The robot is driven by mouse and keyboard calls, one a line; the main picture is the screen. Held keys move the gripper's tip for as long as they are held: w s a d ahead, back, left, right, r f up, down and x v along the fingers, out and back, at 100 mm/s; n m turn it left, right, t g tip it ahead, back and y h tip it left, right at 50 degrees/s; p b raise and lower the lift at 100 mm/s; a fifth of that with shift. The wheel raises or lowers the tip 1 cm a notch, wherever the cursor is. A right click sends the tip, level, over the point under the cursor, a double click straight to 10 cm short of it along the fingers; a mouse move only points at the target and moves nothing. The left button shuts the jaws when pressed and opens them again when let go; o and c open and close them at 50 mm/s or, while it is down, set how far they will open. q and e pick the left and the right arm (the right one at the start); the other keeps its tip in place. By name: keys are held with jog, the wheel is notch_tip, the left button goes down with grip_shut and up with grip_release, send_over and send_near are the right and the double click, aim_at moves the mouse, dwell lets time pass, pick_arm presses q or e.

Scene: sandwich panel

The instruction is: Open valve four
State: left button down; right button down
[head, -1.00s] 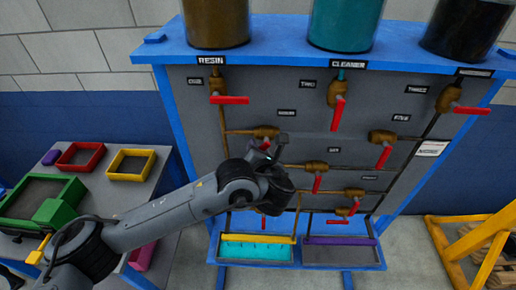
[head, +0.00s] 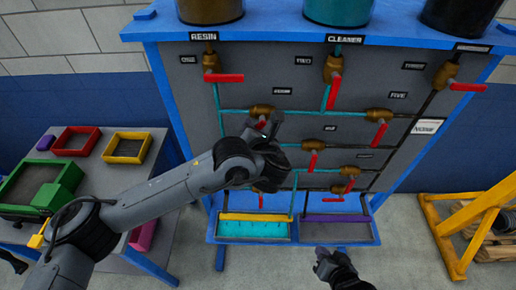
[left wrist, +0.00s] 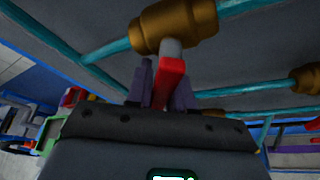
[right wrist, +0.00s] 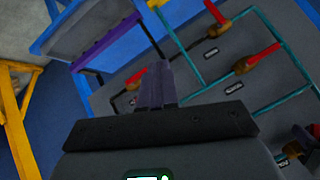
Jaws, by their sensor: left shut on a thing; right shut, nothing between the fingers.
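Valve four (head: 262,111) is a brass valve on the panel below the label "FOUR" (head: 281,90), with teal pipe on both sides. Its red handle (left wrist: 170,80) is between the fingers of my left gripper (left wrist: 163,75) in the left wrist view. The left gripper (head: 270,128) covers most of this handle in the head view. The brass body (left wrist: 175,25) is just above the fingertips. My right gripper (head: 323,258) is low in front of the panel, away from the valves. Its fingers (right wrist: 156,75) are together and empty.
Other red-handled valves surround valve four: one (head: 222,77), two (head: 335,78), three (head: 465,86) and five (head: 380,125). Teal (head: 252,229) and purple-edged (head: 335,232) trays sit below. A side table (head: 120,185) stands left, a yellow frame (head: 450,235) right.

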jog(key=w+a+r+m+t+y, duration=0.8)
jog(key=w+a+r+m+y, duration=0.3)
jog(key=w+a+r, duration=0.8)
jog(key=shift+w+r+m+t+y, duration=0.3)
jog(key=shift+w+r+m+y, duration=0.1)
jog(key=shift+w+r+y, duration=0.45)
jog(key=shift+w, duration=0.1)
